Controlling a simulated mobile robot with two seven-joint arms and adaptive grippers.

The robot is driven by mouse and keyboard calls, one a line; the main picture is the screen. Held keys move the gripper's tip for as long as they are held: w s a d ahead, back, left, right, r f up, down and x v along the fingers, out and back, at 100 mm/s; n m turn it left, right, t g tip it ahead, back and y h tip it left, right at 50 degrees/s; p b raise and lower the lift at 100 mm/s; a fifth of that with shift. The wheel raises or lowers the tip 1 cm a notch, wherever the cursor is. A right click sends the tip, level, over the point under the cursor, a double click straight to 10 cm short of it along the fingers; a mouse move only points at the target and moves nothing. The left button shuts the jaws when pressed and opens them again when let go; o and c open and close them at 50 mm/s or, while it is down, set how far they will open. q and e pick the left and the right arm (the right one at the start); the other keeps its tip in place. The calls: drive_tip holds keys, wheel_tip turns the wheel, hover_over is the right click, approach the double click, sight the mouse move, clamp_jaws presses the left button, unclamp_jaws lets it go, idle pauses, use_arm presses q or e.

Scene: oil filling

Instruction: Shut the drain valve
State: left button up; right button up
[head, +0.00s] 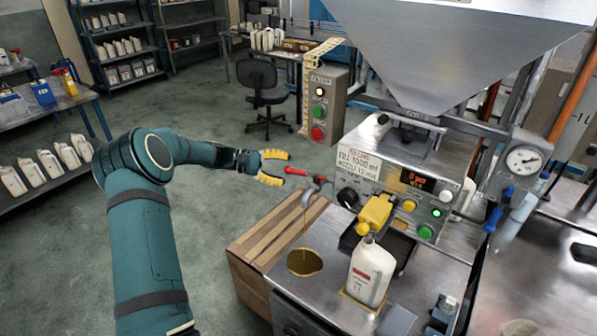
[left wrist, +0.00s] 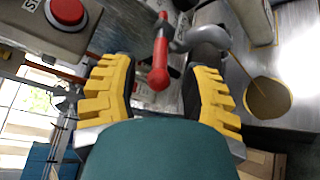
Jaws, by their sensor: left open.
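The drain valve has a red lever handle (head: 293,172) on the front left of the steel filling machine. Its grey curved spout (head: 309,194) lets a thin amber oil stream fall to a round oil-coloured drain opening (head: 304,262) below. My left gripper (head: 273,167), with yellow fingers, is open just left of the handle's tip. In the left wrist view the red handle (left wrist: 160,62) points into the gap between the two open yellow fingers (left wrist: 163,78), with no clear contact. The spout shows behind the right finger. My right gripper is out of view.
A white bottle (head: 371,272) stands under the yellow nozzle (head: 374,213), right of the drain. A wooden crate (head: 265,250) is below my gripper. A button post (head: 319,108) stands behind it. The floor to the left is open.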

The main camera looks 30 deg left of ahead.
sight(291, 170)
use_arm(q)
drive_tip(key=shift+x, duration=2.35)
